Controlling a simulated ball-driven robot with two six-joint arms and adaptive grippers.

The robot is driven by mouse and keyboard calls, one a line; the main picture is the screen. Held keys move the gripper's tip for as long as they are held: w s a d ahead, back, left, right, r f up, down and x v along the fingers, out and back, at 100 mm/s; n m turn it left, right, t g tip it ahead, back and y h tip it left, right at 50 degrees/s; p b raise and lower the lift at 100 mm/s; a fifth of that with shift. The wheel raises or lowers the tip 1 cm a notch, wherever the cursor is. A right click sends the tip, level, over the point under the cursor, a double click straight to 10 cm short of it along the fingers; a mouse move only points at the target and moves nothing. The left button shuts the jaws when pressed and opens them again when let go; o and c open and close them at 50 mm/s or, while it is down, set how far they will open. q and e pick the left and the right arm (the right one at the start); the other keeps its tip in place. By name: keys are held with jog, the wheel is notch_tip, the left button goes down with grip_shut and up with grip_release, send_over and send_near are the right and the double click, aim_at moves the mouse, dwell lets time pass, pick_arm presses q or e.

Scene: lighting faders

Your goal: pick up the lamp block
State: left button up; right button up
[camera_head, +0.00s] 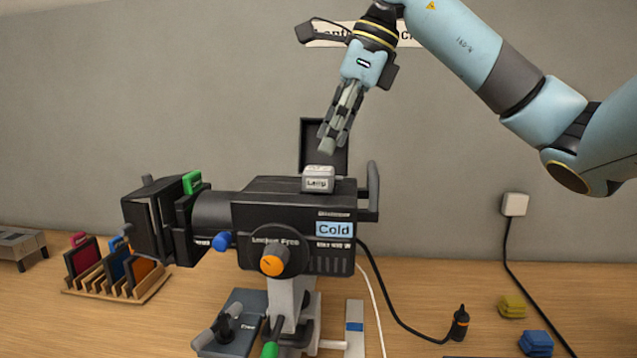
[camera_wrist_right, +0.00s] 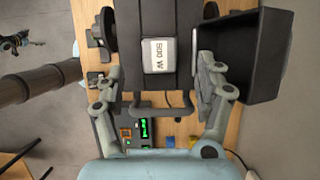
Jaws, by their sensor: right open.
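The lamp block (camera_head: 318,180) is a small pale grey block labelled "Lamp". It sits upright on top of the black spotlight housing (camera_head: 270,198). In the right wrist view the block (camera_wrist_right: 159,55) shows its top, marked "500 W", beyond the fingertips and roughly midway between them. My right gripper (camera_head: 330,140) points down above the block, apart from it. In the right wrist view the fingers of my right gripper (camera_wrist_right: 160,98) are spread and empty. My left gripper is not in view.
An open black lid (camera_head: 310,130) stands up behind the block, and a handle (camera_head: 373,190) rises at the housing's right. A rack of coloured frames (camera_head: 115,285) is at the left. A cable with a black plug (camera_head: 460,323) and yellow (camera_head: 513,306) and blue (camera_head: 536,343) blocks lie right.

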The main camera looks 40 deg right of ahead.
aim_at(320, 169)
jog(key=p+x, duration=0.1)
jog(key=x, duration=0.3)
jog(key=shift+f+p, duration=0.35)
jog(key=shift+p, duration=0.05)
jog(key=shift+w+f, duration=0.1)
jog(key=shift+f, duration=0.2)
jog(key=c, duration=1.1)
notch_tip(320, 169, up, 8)
jog(key=shift+f+b, duration=0.2)
jog(key=shift+b, duration=0.3)
jog(key=shift+a+r+p, duration=0.1)
jog(key=shift+r+p, duration=1.15)
jog(key=shift+p, duration=0.05)
